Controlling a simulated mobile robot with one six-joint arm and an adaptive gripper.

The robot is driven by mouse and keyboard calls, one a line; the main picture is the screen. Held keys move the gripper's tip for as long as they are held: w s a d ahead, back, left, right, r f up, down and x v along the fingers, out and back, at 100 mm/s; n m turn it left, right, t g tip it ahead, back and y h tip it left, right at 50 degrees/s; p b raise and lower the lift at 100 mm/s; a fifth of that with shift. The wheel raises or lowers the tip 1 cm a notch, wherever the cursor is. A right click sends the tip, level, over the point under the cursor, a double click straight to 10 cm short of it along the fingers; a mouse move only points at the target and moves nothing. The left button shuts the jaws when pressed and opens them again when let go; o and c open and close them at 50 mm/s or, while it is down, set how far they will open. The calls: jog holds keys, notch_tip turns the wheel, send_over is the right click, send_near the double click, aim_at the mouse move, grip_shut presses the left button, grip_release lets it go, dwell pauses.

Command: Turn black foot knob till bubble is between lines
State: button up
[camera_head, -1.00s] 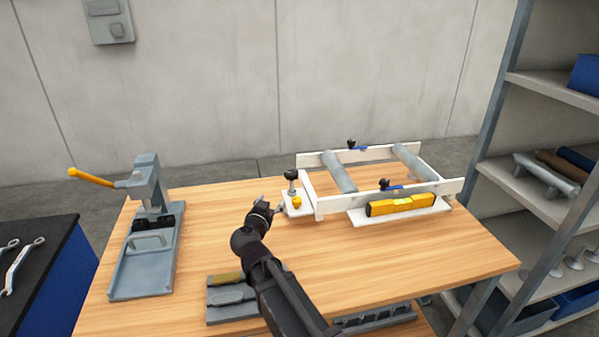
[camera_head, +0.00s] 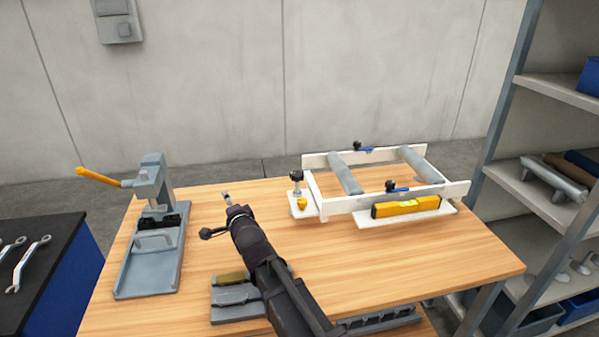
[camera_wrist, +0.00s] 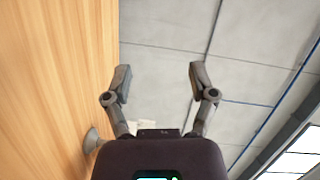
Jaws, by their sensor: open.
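The black foot knob (camera_head: 296,176) stands upright on a threaded post at the left end of a white roller frame (camera_head: 337,207). A yellow spirit level (camera_head: 407,206) lies along the frame's front plate. Its vial shows as a pale green patch, and the bubble is too small to tell against the lines. My gripper (camera_head: 226,194) is over the table, left of the knob and apart from it. In the wrist view my gripper (camera_wrist: 160,75) has its two fingers wide apart with nothing between them. The knob does not show clearly there.
A small yellow knob (camera_head: 301,203) sits just in front of the black one. Two blue-handled clamps (camera_head: 397,188) are on the frame. A grey press (camera_head: 150,250) with a yellow lever stands at left. Grey trays (camera_head: 236,300) lie at the table's front.

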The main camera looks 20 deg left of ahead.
notch_tip(320, 180, up, 5)
jog(key=d+m+t+y, duration=0.1)
jog(key=m+t, duration=0.2)
jog(key=m, duration=0.4)
jog(key=m+t+h, duration=0.4)
jog(key=m+h, duration=1)
jog(key=m, duration=0.8)
send_near(300, 171)
jog(key=s, duration=0.3)
jog(key=shift+s+a, duration=0.1)
jog(key=shift+s, duration=0.1)
jog(key=shift+w, duration=0.1)
jog(key=shift+w, duration=6.8)
jog(key=c, duration=0.8)
